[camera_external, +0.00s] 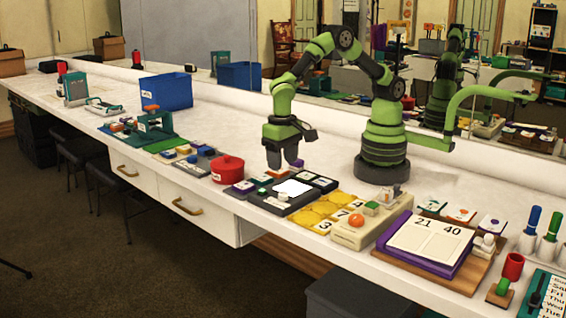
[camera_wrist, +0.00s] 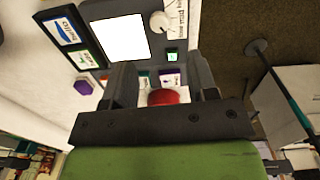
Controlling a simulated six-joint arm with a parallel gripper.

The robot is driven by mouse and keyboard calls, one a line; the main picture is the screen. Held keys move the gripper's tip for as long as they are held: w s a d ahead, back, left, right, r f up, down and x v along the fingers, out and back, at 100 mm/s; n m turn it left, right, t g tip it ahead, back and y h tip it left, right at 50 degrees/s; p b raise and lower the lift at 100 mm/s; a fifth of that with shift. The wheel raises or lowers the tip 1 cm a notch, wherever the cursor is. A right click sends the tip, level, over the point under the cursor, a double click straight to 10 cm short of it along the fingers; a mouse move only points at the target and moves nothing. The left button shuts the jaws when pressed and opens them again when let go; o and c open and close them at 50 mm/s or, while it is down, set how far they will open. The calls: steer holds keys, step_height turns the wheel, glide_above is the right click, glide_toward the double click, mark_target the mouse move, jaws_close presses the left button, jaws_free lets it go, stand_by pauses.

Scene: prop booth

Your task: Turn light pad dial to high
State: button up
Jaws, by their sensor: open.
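The light pad (camera_external: 275,205) is a dark panel with a bright white lit square, on the table below and in front of my gripper (camera_external: 283,162). In the wrist view the light pad (camera_wrist: 185,40) fills the top middle. Its dial (camera_wrist: 160,22) is a small pale round knob at the screen's corner, beside a printed label strip (camera_wrist: 178,18). The dial's setting is too small to tell. My gripper (camera_wrist: 163,85) is open, fingers pointing down, above the table and apart from the dial. Nothing is held between the fingers.
A red lidded pot (camera_external: 228,169) stands left of the pad; a red round shape (camera_wrist: 165,96) shows between the fingers. Yellow number tiles (camera_external: 315,212) and a cream box with an orange knob (camera_external: 352,232) lie right. The table's front edge is close to the pad.

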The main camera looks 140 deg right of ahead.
mark_target(283, 193)
step_height(283, 193, down, 9)
steer(key=shift+s, duration=0.1)
steer(key=shift+c, duration=0.5)
steer(key=c, duration=0.8)
steer(key=shift+c, duration=0.2)
